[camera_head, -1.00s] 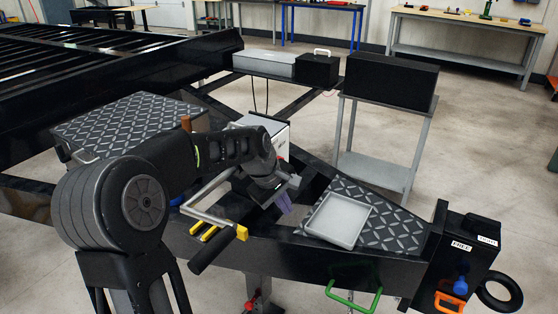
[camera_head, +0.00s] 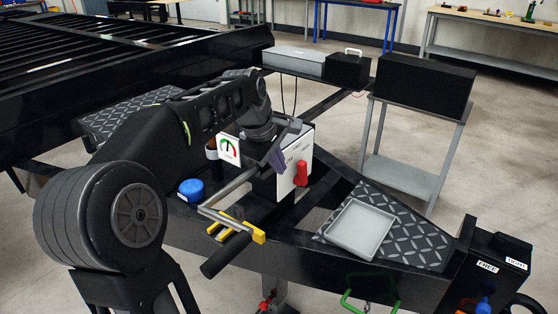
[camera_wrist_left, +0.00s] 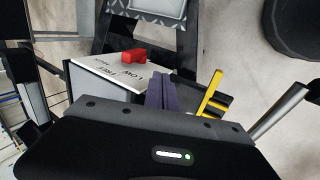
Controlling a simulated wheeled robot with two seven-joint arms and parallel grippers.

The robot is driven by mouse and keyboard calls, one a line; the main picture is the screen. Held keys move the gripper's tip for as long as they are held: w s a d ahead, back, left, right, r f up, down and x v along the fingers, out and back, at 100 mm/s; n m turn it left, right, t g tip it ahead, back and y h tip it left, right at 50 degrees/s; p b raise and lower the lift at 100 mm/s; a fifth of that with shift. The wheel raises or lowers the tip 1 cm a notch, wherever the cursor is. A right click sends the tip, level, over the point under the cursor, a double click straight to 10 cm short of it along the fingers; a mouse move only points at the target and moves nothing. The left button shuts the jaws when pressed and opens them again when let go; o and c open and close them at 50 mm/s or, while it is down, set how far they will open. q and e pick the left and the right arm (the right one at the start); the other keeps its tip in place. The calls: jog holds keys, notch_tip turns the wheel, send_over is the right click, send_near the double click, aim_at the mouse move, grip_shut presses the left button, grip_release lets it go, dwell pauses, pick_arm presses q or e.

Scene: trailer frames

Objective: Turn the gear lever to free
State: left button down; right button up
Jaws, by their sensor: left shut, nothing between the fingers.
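A red lever (camera_head: 302,172) stands on the white panel (camera_head: 294,188) of a box on the trailer frame. In the left wrist view the red lever (camera_wrist_left: 134,56) lies above the printed words LOW, FREE and a third, blurred one on the panel (camera_wrist_left: 88,80). I cannot tell which word it points to. My left gripper (camera_head: 278,160) is shut and empty, its purple fingers just left of the lever and apart from it in the picture. In the left wrist view its fingers (camera_wrist_left: 161,93) are together, right of the panel. My right gripper is out of view.
A crank handle (camera_head: 225,255) and yellow parts (camera_head: 232,230) sit in front of the box. A grey tray (camera_head: 358,229) lies right. A black box (camera_head: 500,248) with a FREE label is far right.

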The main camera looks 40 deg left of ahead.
aim_at(299, 165)
pick_arm(q)
jog(key=w+f+p, duration=0.1)
jog(key=w+f, duration=0.5)
jog(key=w, duration=0.1)
jog(key=shift+a, duration=0.4)
jog(key=shift+w+r+p, duration=0.55)
jog(key=shift+w+p, duration=0.35)
jog(key=shift+p, duration=0.2)
jog(key=shift+w+a+f, duration=0.1)
jog(key=shift+w+f, duration=0.05)
